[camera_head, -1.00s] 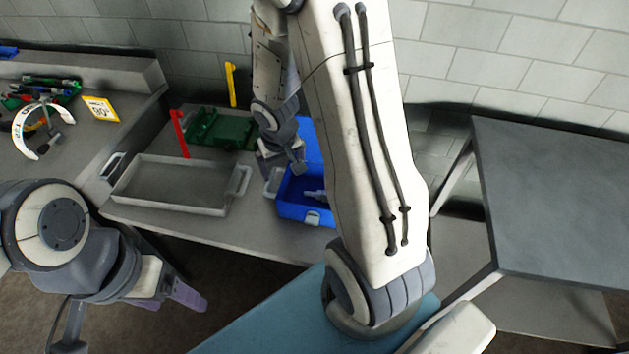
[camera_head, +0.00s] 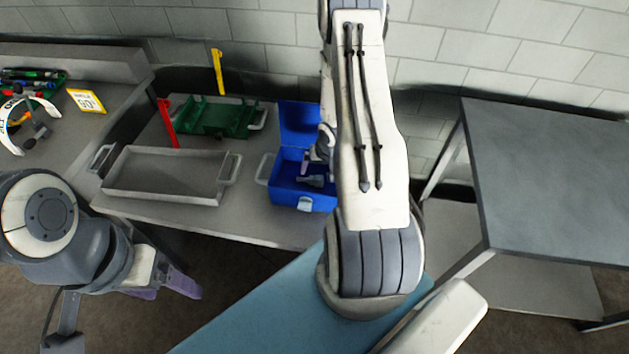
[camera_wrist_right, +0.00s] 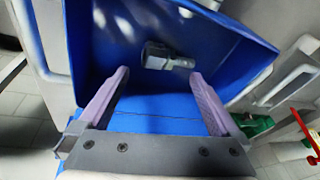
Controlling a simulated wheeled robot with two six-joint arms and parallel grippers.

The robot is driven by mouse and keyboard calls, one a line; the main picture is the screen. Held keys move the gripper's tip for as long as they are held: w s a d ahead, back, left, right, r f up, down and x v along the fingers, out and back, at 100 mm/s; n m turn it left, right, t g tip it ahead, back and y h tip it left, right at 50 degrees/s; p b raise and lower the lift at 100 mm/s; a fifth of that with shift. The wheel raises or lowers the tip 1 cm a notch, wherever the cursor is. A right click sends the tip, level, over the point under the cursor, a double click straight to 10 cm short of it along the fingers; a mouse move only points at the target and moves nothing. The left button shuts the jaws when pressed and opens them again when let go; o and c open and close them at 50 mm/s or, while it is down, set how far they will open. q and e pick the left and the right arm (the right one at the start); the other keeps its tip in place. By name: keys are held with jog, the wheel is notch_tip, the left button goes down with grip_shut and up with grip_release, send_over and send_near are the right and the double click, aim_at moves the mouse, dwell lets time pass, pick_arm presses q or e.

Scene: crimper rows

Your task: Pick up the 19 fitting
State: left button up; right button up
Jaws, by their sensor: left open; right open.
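A grey fitting (camera_wrist_right: 168,58) lies inside the blue box (camera_wrist_right: 222,38) in the right wrist view. In the head view the fitting (camera_head: 312,180) lies on the floor of the open blue box (camera_head: 290,197). No size mark is readable on it. My right gripper (camera_wrist_right: 160,85) is open and empty; its two purple fingers point into the box, with the fitting beyond and between the tips. In the head view its arm partly hides the box's right side. My left gripper (camera_head: 172,290) is open and empty, low at the left, away from the table.
Left of the box are an empty grey tray (camera_head: 165,192) and a green tray (camera_head: 215,133) with a red post (camera_head: 167,122) and a yellow post (camera_head: 218,72) nearby. A bare grey table (camera_head: 550,180) stands at right.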

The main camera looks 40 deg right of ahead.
aim_at(317, 176)
jog(key=shift+d+x, duration=0.2)
jog(key=shift+x, duration=1.75)
jog(key=shift+s, duration=0.1)
grip_shut()
jog(key=shift+r, duration=0.1)
